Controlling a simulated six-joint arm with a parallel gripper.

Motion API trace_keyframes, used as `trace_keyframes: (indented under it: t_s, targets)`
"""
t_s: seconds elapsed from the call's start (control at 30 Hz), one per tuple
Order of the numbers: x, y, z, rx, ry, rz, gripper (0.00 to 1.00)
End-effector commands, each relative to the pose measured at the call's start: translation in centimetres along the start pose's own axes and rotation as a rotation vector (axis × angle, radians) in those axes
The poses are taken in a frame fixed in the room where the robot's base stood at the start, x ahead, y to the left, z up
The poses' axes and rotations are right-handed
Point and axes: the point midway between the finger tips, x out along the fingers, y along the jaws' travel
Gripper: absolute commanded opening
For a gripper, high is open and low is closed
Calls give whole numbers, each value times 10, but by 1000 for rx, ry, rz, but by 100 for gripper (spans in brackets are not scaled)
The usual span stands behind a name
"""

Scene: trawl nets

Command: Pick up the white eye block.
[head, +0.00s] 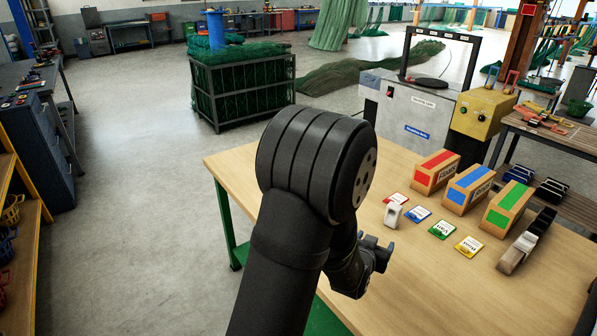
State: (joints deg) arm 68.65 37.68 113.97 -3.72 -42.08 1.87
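The small white eye block (393,214) stands on the wooden workbench (548,290) in the head view, with a darker mark low on its side. It is close to the red and blue labelled cards. My gripper (377,241) is just below the block in the picture, partly behind my dark arm. Its two fingertips look apart, with nothing seen between them. The gripper does not appear to touch the block. Its height above the bench is hard to judge.
Red (435,172), blue (470,189) and green (508,207) labelled boxes stand behind the cards. The cards are red (396,198), blue (418,214), green (442,230) and yellow (468,246). The front bench area is clear.

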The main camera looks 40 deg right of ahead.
Motion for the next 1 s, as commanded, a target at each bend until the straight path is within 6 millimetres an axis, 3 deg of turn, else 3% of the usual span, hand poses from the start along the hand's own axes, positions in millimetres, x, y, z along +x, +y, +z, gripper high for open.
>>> trace_keyframes:
  t_s: [0.17,0.37,0.5,0.7,1.0]
  targets:
    - [5,0,-1,1,-9,0,71]
    - [50,0,-12,15,-116,4,71]
    - [91,-1,-27,33,-239,13,71]
    - [133,-2,-54,61,-418,39,71]
    - [157,-5,-104,103,-676,94,71]
